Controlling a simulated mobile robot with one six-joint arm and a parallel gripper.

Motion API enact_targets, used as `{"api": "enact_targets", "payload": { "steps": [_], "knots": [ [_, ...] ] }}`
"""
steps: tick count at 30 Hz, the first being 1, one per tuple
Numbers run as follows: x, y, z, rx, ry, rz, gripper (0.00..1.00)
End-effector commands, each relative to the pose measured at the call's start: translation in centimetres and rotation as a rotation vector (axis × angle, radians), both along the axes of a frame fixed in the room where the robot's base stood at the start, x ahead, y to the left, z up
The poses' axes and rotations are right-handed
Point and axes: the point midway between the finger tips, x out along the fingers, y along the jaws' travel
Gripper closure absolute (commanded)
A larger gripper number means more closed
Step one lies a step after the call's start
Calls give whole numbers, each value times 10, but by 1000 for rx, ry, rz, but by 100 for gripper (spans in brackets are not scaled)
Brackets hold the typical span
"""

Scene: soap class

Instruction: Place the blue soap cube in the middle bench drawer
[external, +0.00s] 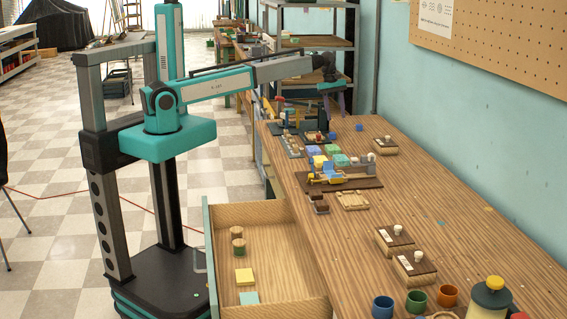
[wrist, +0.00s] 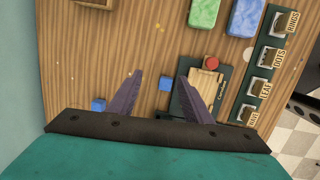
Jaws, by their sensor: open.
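An open drawer (external: 262,213) sticks out from the bench's near left side, holding round wooden pieces, a yellow block and a teal block.
Green (wrist: 203,14) and blue (wrist: 245,17) soap bars lie near the cubes. Cups, a jar and wooden blocks occupy the near bench. The wall (external: 480,110) borders the right.

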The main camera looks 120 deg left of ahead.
Motion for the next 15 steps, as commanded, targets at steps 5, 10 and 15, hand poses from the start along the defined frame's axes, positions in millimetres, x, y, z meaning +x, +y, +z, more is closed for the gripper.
{"api": "enact_targets", "payload": {
  "steps": [5,10,15],
  "knots": [
    [-13,16,32,15,151,-21,55],
    [-22,19,46,19,211,-22,55],
    [-23,18,47,18,215,-21,55]
  ]
}}
